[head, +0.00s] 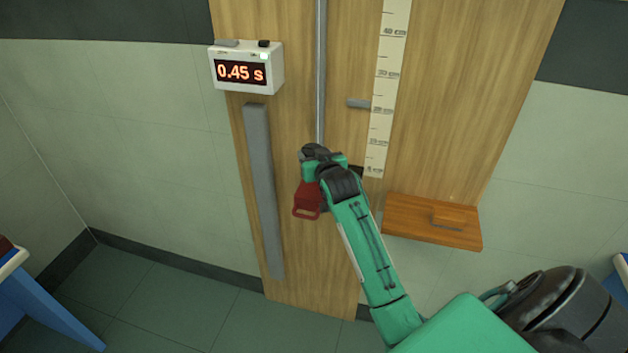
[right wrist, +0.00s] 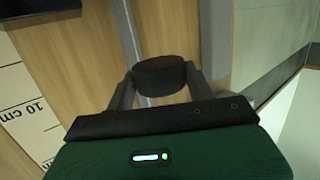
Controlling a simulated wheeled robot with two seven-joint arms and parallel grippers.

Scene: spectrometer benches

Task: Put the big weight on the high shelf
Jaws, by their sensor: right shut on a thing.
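My right gripper (head: 313,153) is in front of the tall wooden board, by the metal rail. In the right wrist view its two fingers (right wrist: 160,80) are shut on a dark, round weight (right wrist: 159,73), one finger on each side. In the head view the weight is hard to tell from the dark parts of the hand. A short grey ledge (head: 358,103) sticks out of the board above and right of the gripper. A wooden shelf (head: 400,226) is lower right, with a small wooden block on it. I cannot tell which is the high shelf. My left gripper is not in view.
A timer (head: 247,68) reading 0.45 s is at the upper left. A ruler (head: 386,90) runs down the board right of the rail (head: 320,70). A grey strip (head: 262,190) stands left of the arm. A red looped piece (head: 307,201) shows below the gripper.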

